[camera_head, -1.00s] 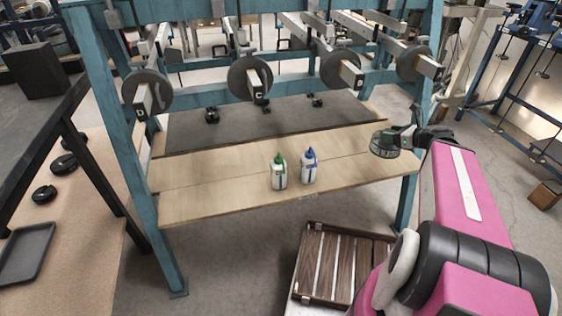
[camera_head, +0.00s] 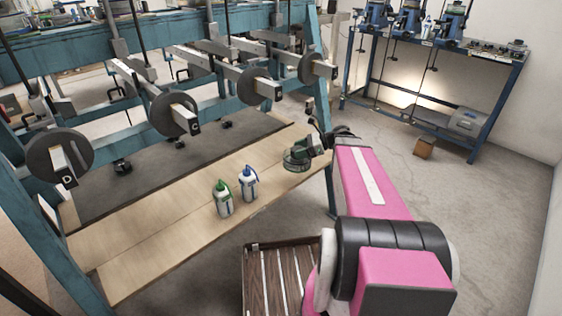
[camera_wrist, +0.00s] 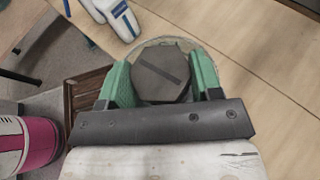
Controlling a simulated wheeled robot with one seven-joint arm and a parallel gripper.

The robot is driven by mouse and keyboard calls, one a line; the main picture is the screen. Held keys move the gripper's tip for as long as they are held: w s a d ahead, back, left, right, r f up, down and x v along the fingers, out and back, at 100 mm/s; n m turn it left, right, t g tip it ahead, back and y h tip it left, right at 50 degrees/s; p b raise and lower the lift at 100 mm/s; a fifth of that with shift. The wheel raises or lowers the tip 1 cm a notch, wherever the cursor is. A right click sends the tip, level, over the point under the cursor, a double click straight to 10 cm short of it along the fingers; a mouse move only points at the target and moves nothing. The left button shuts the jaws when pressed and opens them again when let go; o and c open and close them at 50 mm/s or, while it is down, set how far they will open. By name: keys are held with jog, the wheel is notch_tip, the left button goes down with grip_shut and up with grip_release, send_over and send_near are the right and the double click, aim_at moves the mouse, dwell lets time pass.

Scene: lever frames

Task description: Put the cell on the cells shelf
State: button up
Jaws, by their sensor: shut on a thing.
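My gripper (camera_head: 309,150) is shut on the cell (camera_head: 297,159), a squat round thing with a grey-green, partly clear rim. It is held above the right end of the pale wooden shelf. In the wrist view the green fingers of my gripper (camera_wrist: 163,83) sit on both sides of the cell (camera_wrist: 162,72), which shows a dark hexagonal top with a slot and a clear round rim behind. I cannot tell which surface is the cells shelf; no label for it is readable.
A teal lever frame with round weights (camera_head: 174,113) stands over the wooden shelf (camera_head: 130,255). Green-capped (camera_head: 223,199) and blue-capped (camera_head: 248,183) bottles stand on this shelf. A slatted crate (camera_head: 275,285) is below.

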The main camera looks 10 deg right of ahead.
jog(key=shift+w+a+f, duration=0.15)
jog(key=shift+w+f, duration=2.15)
jog(key=shift+f, duration=0.05)
jog(key=shift+w+a+f, duration=0.15)
jog(key=shift+w+f, duration=2.1)
jog(key=shift+f, duration=0.1)
jog(key=shift+f, duration=0.1)
jog(key=o, duration=1.5)
jog(key=shift+o, duration=0.2)
